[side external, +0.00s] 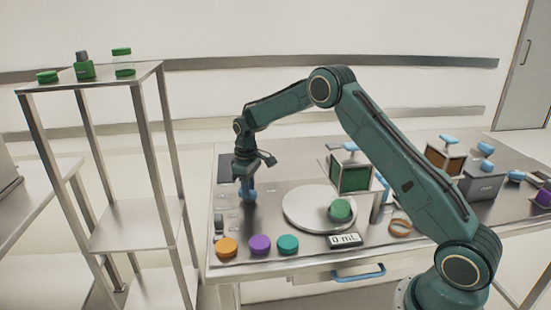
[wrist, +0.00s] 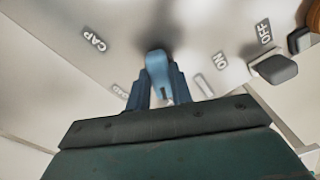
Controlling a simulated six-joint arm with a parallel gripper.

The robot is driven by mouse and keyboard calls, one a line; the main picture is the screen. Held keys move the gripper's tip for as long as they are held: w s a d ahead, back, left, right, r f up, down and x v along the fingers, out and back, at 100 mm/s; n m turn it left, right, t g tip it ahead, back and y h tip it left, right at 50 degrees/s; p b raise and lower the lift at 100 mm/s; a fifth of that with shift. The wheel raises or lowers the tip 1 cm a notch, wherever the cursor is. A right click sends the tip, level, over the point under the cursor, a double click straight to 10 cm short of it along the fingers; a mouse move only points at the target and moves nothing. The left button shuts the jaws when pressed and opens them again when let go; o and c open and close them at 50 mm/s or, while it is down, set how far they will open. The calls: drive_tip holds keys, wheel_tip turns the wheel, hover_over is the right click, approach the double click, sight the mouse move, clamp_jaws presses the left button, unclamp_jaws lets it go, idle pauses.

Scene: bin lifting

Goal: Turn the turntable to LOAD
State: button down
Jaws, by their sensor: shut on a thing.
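The turntable, a pale round disc (side external: 300,208), lies on the steel bench, with a green round object (side external: 340,209) on its front right part. My gripper (side external: 248,192) points down at the bench's left part, to the left of the disc and apart from it. In the wrist view my gripper's blue fingers (wrist: 159,88) are shut on a light blue handle (wrist: 157,64). A CAP label (wrist: 94,39) is at its upper left, and a partly hidden label ending in "AD" (wrist: 121,92) is at its lower left. The handle's base is hidden.
Orange (side external: 226,247), purple (side external: 259,245) and teal (side external: 288,245) caps line the front edge, near a "0 mL" display (side external: 345,240). A green-windowed box (side external: 351,176) stands behind the disc. A steel shelf (side external: 137,222) stands left.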

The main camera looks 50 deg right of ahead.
drive_tip(key=m, duration=0.6)
drive_tip(key=shift+m, duration=0.4)
drive_tip(key=m, duration=0.5)
drive_tip(key=shift+m, duration=0.3)
drive_tip(key=shift+r, duration=0.1)
drive_tip(key=c, duration=1.2)
unclamp_jaws()
drive_tip(key=shift+c, duration=0.2)
